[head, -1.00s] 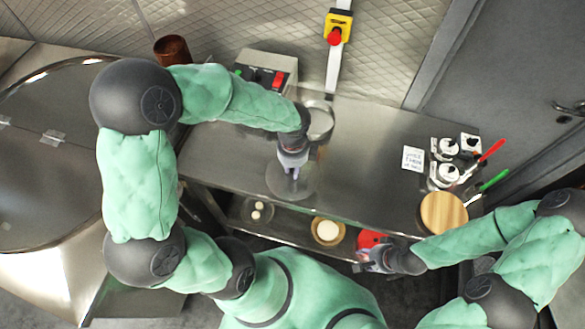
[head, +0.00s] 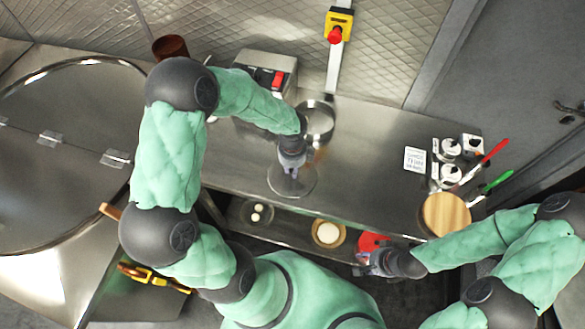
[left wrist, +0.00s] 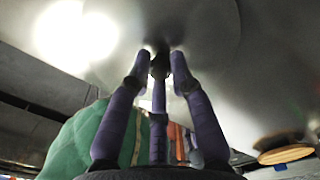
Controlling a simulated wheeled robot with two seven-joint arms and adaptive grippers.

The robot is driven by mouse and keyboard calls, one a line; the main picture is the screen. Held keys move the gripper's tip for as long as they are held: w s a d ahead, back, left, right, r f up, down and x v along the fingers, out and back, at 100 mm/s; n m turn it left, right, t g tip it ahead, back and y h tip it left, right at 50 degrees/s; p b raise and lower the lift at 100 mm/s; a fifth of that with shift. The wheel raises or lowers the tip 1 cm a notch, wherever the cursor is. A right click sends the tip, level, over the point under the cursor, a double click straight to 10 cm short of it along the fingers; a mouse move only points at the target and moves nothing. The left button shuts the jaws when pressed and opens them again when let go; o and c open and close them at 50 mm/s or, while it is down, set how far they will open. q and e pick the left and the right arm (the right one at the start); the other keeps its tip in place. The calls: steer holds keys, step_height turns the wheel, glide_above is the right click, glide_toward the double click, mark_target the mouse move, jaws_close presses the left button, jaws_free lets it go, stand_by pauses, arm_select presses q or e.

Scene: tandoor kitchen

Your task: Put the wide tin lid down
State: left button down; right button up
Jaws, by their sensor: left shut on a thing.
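The wide tin lid (head: 277,188) is a round, shiny grey disc near the front edge of the steel counter in the head view. My left gripper (head: 291,171) points down at its middle and is shut on it. In the left wrist view, the fingertips (left wrist: 160,63) close around a small dark knob, and the lid's grey face (left wrist: 215,50) fills the upper part. I cannot tell whether the lid touches the counter. My right gripper (head: 368,262) is low at the counter's front, by a red thing; its fingers are too small to read.
A round metal pan (head: 320,118) stands just behind the lid. Shakers (head: 449,147), a card (head: 415,159) and a round wooden board (head: 446,212) are at the right. A lower shelf holds bowls (head: 328,233). The counter (head: 370,170) between lid and card is clear.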

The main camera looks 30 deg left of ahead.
arm_select(q)
steer(key=shift+f, duration=0.1)
steer(key=c, duration=1.1)
jaws_free()
steer(key=shift+r, duration=0.35)
step_height(320, 180, up, 12)
steer(key=p, duration=0.2)
steer(key=shift+f, duration=0.2)
